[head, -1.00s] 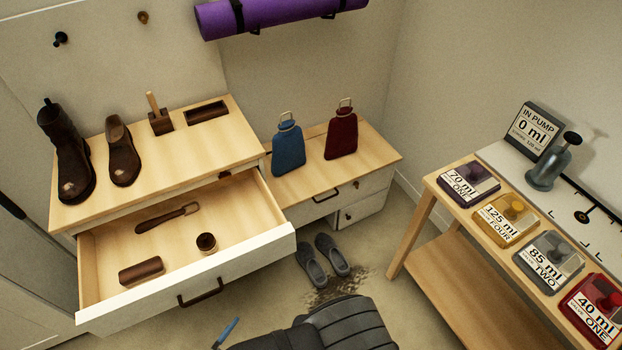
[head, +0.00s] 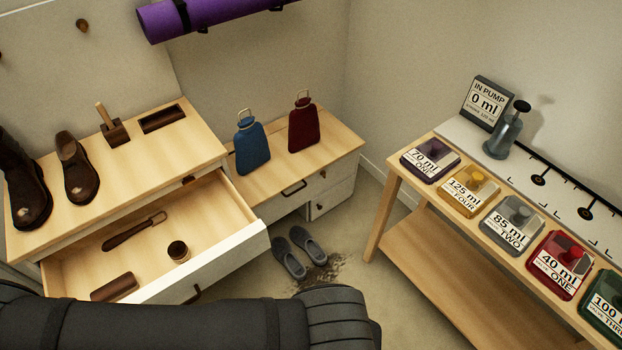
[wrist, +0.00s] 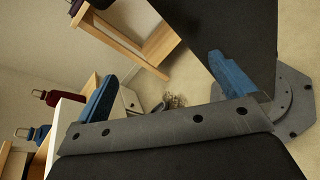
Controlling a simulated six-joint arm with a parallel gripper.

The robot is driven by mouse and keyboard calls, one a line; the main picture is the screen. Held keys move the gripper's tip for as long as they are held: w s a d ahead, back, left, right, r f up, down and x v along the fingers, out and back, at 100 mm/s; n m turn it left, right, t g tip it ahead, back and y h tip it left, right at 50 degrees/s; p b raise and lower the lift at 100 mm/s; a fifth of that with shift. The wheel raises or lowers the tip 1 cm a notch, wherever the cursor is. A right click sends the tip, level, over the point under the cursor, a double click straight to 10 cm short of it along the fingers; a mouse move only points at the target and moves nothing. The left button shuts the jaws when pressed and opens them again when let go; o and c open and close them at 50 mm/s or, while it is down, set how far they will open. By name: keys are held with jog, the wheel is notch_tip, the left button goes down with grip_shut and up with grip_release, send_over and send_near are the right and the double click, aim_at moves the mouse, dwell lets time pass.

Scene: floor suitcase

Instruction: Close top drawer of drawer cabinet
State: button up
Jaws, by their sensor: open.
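The drawer cabinet (head: 150,165) has a wood top and stands at the left in the head view. Its top drawer (head: 213,252) is pulled well out, with a white front and a dark handle partly hidden by my arm. Inside it lie a long brown-handled tool (head: 133,231), a small round jar (head: 179,252) and a brown block (head: 115,288). My gripper (wrist: 168,88) shows in the wrist view with its blue fingers wide apart and nothing between them. Its left finger appears beside a pale panel edge; contact cannot be told. My gripper is out of the head view.
Dark boots (head: 77,172) stand on the cabinet. A low bench (head: 335,160) holds blue (head: 252,147) and red (head: 304,125) bottles. Grey shoes (head: 297,255) lie on the floor. A dispenser table (head: 405,215) stands at right. Floor between is partly clear.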

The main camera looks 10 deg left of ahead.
jog(key=shift+s+m+g, duration=0.1)
jog(key=shift+m+g, duration=0.3)
jog(key=shift+m, duration=0.1)
